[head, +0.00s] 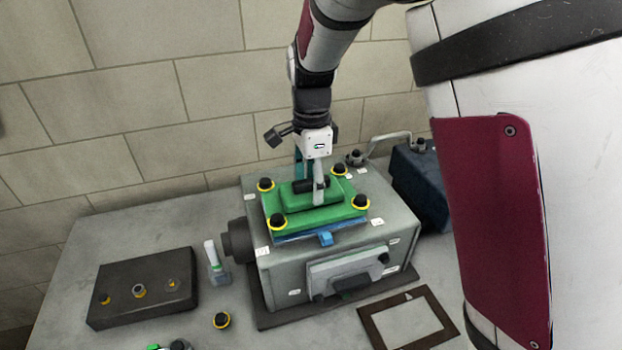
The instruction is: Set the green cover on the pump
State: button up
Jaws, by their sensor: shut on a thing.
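The green cover (335,214) is over the top of the grey pump (282,277), roughly level. A blue layer (290,238) with a front tab shows between the cover and the pump. Black knobs with yellow rings stand at the cover's corners. My gripper (314,186) points down at the cover's raised middle and is shut on the cover there. Its fingertips are partly hidden, and I cannot tell whether the cover rests fully on the layer below.
A dark block (150,290) with several fittings lies to the left. A brown frame (378,328) lies front right. A dark blue box (421,185) stands behind right.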

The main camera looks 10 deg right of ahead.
jog(key=shift+f, duration=0.75)
dwell(0.7)
jog(key=o, duration=1.5)
notch_tip(320, 180, up, 12)
